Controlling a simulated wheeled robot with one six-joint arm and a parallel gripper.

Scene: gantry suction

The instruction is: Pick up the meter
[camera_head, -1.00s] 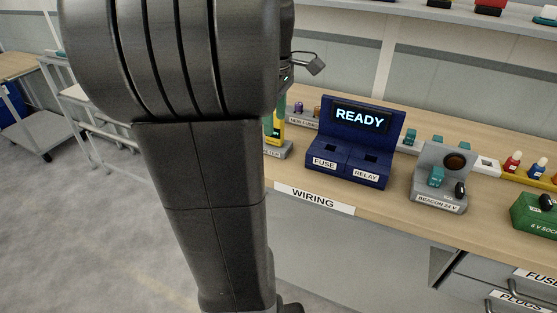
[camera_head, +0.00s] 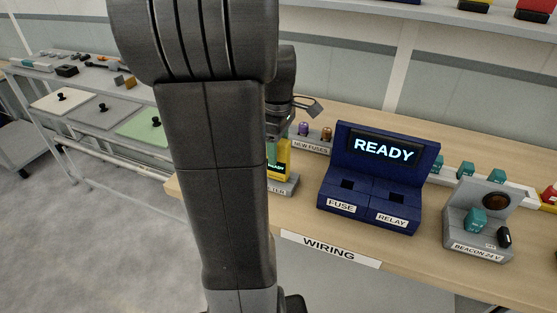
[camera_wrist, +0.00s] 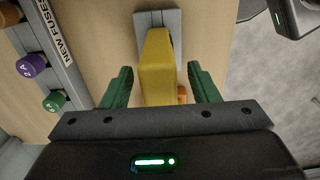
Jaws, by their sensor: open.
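The meter is a yellow block-like body (camera_wrist: 157,65) standing in a grey holder (camera_wrist: 168,20) on the wooden bench. In the head view the meter (camera_head: 284,158) shows partly behind my arm, with a small lit display and a partly hidden label on its holder (camera_head: 285,187). My gripper (camera_wrist: 160,70) is open, its two green fingers on either side of the meter. Gaps show between the fingers and the yellow body in the wrist view. The meter's lower part is hidden by my gripper body.
A NEW FUSES rack (camera_head: 313,142) with coloured fuses stands close beside the meter. A blue READY test unit (camera_head: 370,180) is to the right, then the beacon unit (camera_head: 478,225). A grey side table (camera_head: 90,115) with panels is at left. Floor (camera_head: 80,230) at left is clear.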

